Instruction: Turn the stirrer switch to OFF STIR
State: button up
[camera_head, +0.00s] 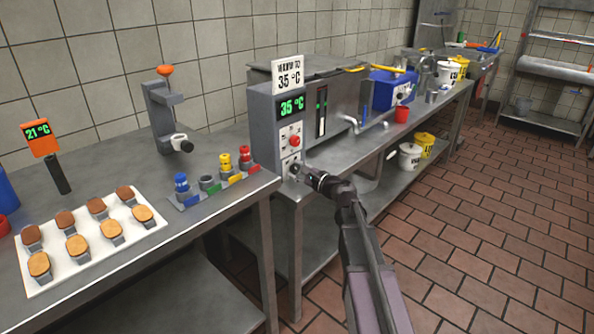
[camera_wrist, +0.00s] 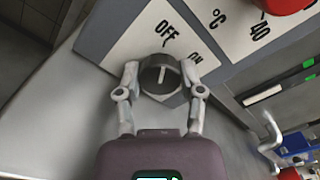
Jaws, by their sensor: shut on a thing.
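The stirrer switch is a dark grey round knob (camera_wrist: 161,76) with a white pointer line, on a white label plate (camera_wrist: 150,36) marked OFF and ON. The pointer runs roughly up the picture and seems nearer the OFF mark than the ON mark; its exact setting I cannot tell. My gripper (camera_wrist: 160,82) is shut on the knob, one finger on each side. In the head view my gripper (camera_head: 302,171) reaches the lower front of the grey control box (camera_head: 264,135), below its red knob (camera_head: 294,141), and hides most of the switch.
The control box carries a green 35 °C display (camera_head: 292,105) and a sign (camera_head: 288,74) on top. To its left are coloured small pots (camera_head: 226,163) and a white tray (camera_head: 85,263) of brown-topped pieces. The tiled floor is clear.

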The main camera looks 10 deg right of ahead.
jog(key=o, duration=1.2)
jog(key=shift+c, duration=0.2)
jog(key=v, duration=1.2)
